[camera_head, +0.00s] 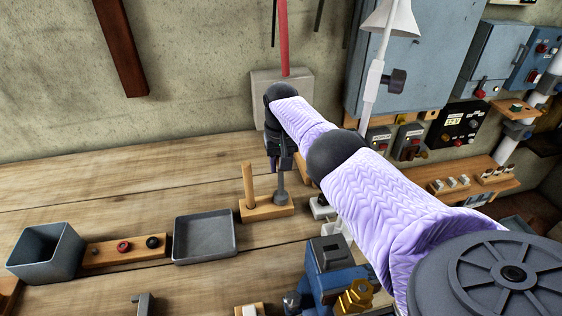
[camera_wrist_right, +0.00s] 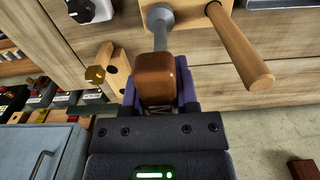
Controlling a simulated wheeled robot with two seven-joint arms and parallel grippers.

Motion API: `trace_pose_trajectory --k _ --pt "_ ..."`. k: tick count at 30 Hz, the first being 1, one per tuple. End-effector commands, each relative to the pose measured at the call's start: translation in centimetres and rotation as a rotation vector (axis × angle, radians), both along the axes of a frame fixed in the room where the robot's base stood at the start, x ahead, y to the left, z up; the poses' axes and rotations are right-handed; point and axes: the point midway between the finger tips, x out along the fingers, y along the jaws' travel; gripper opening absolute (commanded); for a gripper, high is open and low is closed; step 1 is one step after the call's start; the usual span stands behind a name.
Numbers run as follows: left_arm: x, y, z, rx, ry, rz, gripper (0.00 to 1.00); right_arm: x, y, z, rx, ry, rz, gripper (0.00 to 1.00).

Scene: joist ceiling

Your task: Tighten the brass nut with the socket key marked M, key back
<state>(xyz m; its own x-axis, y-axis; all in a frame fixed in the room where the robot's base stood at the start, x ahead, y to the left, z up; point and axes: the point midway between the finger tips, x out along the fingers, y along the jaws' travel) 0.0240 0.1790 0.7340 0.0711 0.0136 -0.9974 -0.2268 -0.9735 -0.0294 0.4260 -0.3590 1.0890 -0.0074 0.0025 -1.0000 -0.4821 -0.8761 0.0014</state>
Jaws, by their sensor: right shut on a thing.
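My right gripper (camera_head: 280,165) reaches in from the right to the wooden rack (camera_head: 268,211) on the bench. In the right wrist view its purple fingers (camera_wrist_right: 160,92) are shut on the brown handle of a socket key (camera_wrist_right: 157,85). The key's grey shaft runs down to the rack; in the head view the socket key (camera_head: 283,190) stands upright there, beside a bare wooden peg (camera_head: 249,186). A brass piece (camera_wrist_right: 95,75) sits on a wooden block in the wrist view. Gold hex shapes (camera_head: 356,295) show by the blue vise. My left gripper is out of view.
A grey bin (camera_head: 45,252), a board with buttons (camera_head: 125,250) and a shallow grey tray (camera_head: 204,239) stand at left. The blue vise (camera_head: 335,265) is at front. A white lamp (camera_head: 378,70) and switch boxes are behind my arm. Bench behind the tray is clear.

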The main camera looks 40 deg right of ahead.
Motion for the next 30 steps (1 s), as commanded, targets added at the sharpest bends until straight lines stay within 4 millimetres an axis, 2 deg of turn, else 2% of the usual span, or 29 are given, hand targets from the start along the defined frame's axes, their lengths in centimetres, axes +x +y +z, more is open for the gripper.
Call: trace_pose_trajectory --k 5,16,27,28,30 --pt "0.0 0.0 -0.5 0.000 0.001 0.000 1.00 0.0 0.0 -0.7 0.000 0.000 0.000 0.00" --pt "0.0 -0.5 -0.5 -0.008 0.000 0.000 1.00 0.0 0.0 -0.7 -0.001 0.000 0.000 0.00" --pt "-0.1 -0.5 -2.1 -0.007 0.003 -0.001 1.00 0.0 0.0 -2.6 -0.001 0.000 0.000 0.00" --pt "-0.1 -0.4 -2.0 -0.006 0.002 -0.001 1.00 0.0 0.0 -2.5 -0.001 0.000 0.000 0.42" --pt "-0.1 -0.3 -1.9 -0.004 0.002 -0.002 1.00 0.0 0.0 -2.4 -0.001 0.000 0.000 0.57"
